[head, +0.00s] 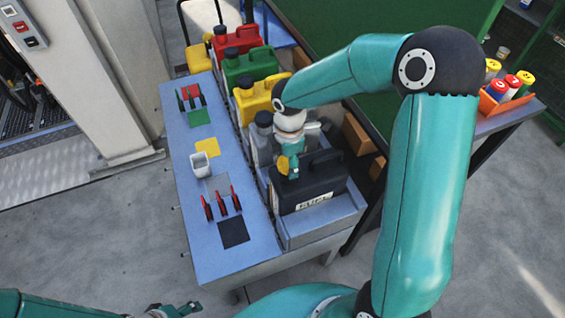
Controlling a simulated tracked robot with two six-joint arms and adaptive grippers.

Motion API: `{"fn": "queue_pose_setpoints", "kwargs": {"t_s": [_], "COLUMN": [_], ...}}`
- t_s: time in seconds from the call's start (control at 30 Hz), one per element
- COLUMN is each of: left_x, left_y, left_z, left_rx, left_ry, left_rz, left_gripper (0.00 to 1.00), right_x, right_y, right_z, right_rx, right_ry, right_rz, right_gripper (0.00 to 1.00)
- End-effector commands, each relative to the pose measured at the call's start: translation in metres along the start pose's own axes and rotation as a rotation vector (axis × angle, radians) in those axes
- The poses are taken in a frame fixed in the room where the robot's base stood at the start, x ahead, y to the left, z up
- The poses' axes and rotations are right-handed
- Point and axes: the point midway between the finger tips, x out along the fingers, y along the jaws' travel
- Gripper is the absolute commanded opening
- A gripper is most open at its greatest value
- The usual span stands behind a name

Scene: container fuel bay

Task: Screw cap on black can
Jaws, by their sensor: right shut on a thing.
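The black can (316,185) stands upright, with a pale label on its front, in the near end of the grey rack on the bench. My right gripper (291,170) reaches down from above to the left part of the can's top, where its neck lies. It is shut, with the cap between its fingers. The cap itself and the neck are hidden by the gripper, so I cannot tell whether they touch. My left gripper (182,309) is low at the bottom left edge, away from the bench; its finger opening is unclear.
A grey can, partly hidden, and yellow (257,99), green (250,66) and red (237,40) cans stand in a row behind. An orange bin (506,98) is at right.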

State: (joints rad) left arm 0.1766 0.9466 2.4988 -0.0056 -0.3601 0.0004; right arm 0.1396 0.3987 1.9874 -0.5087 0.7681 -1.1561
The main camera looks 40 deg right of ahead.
Motion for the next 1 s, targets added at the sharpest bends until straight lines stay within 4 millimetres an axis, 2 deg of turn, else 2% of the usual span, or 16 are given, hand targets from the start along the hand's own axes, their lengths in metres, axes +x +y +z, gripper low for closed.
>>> {"fn": "queue_pose_setpoints", "kwargs": {"t_s": [1.0], "left_x": [0.0088], "left_y": [-0.0032], "left_z": [-0.0001], "left_rx": [0.000], "left_ry": [0.000], "left_rz": [0.000], "left_gripper": [0.60], "right_x": [0.0112], "right_y": [-0.0001], "right_z": [0.0005], "right_rx": [0.010], "right_ry": [0.000], "right_rz": [0.000], "right_gripper": [0.32]}}
